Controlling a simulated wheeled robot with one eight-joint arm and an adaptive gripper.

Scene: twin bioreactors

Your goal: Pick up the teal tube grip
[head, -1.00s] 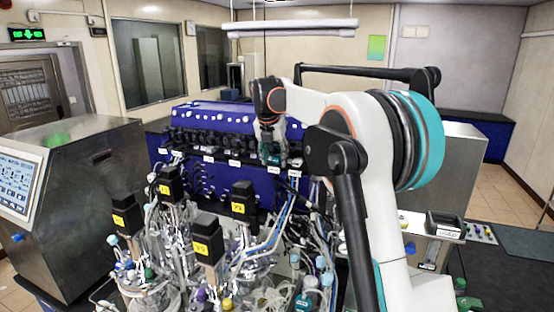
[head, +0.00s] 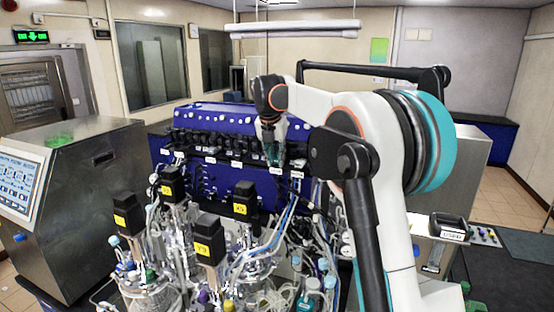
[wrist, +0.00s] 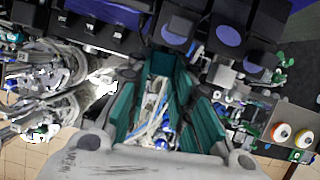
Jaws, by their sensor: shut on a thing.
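My gripper (head: 273,158) points down in front of the blue control unit, above the tangle of tubing. In the wrist view my gripper (wrist: 166,78) shows its two teal-lined fingers coming together toward their tips. A small teal piece, which looks like the teal tube grip (wrist: 161,63), sits between the tips, and the gripper is shut on it. Its outline blends with the teal finger pads, so its full shape is hard to tell. In the head view I cannot tell the grip apart from the fingers.
The blue control unit (head: 225,182) stands close behind my gripper. Glass vessels with black motors (head: 209,240) crowd the front left, with many loose tubes around them. A steel cabinet (head: 95,190) stands at the left. A dark mat (head: 515,250) lies at the right.

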